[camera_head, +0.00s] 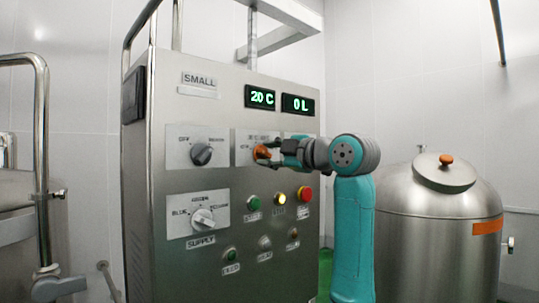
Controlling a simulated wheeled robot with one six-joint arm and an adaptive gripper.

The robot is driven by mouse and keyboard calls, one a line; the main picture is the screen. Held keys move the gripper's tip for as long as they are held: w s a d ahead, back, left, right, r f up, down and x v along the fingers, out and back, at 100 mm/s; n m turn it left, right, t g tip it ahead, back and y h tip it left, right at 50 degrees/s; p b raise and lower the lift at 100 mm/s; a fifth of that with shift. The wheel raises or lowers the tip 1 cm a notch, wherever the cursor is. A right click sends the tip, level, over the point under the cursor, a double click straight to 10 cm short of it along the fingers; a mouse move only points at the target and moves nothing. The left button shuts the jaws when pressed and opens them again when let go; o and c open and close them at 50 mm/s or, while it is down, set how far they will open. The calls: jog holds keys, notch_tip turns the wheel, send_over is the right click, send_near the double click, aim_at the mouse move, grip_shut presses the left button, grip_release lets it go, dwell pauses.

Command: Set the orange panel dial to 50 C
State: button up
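The orange dial (261,152) is on the upper middle plate of the steel control panel (170,103). My gripper (266,154) is at the dial, reaching in from the right, with its fingers close around or against it. I cannot tell whether the fingers are shut on it. The gripper and wrist hide part of the dial and its plate, so its pointer is not readable. The green display (260,97) above reads 20 C.
A second display (298,104) reads 0 L. A dark knob (201,154) and a supply knob (203,219) are to the left. Green (253,203), lit yellow (280,199) and red (304,194) buttons are below. A steel tank (437,240) stands at right.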

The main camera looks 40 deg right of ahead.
jog(key=shift+w, duration=0.15)
grip_shut()
